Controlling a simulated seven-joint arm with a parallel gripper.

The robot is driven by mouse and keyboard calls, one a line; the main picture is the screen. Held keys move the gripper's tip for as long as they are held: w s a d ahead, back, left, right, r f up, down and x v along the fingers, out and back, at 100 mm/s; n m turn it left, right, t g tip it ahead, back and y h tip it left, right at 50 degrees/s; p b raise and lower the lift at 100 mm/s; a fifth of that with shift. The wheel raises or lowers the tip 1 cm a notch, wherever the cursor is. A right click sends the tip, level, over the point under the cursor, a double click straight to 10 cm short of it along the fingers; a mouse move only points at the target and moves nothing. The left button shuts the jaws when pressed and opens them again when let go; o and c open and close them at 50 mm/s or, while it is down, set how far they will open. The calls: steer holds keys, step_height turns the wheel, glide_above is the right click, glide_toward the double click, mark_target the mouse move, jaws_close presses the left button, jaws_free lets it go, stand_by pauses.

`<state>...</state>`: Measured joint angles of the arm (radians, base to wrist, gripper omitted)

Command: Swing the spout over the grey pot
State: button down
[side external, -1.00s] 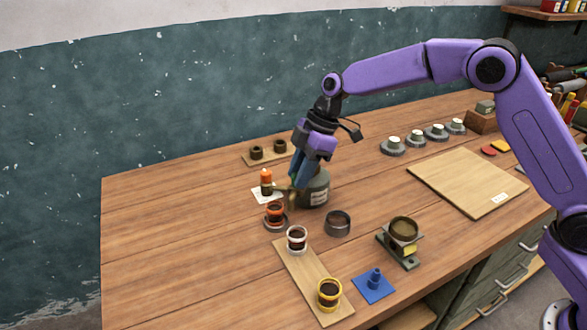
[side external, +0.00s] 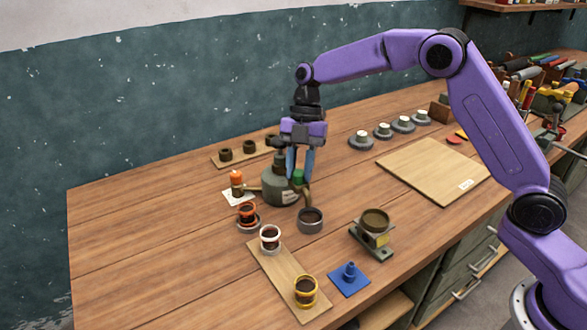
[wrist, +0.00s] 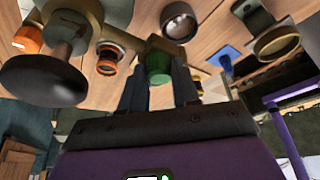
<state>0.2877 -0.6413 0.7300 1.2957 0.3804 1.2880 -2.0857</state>
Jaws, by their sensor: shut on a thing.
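The grey-green urn (side external: 280,188) stands at mid-table. Its brass spout (side external: 307,192) reaches out on the right side and bends down. The spout's tip shows close to the back rim of the grey pot (side external: 311,222); I cannot tell whether it is over the opening. My gripper (side external: 299,178) is shut on the green grip (wrist: 158,66) of the spout, with a finger on each side in the wrist view. The brass arm (wrist: 125,38) and the grey pot (wrist: 180,22) also show there, the pot just beyond the grip.
An orange-rimmed cup (side external: 247,216) stands left of the pot. White-rimmed (side external: 270,240) and yellow-rimmed (side external: 305,292) cups stand on a board. A small stand with a bowl (side external: 375,222) is to the right. A blue pad (side external: 349,279) lies in front.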

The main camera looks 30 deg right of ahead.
steer(key=shift+d+n, duration=0.2)
steer(key=shift+n, duration=0.2)
steer(key=shift+d, duration=0.1)
steer(key=c, duration=0.8)
jaws_free()
steer(key=v, duration=1.2)
steer(key=shift+w, duration=0.15)
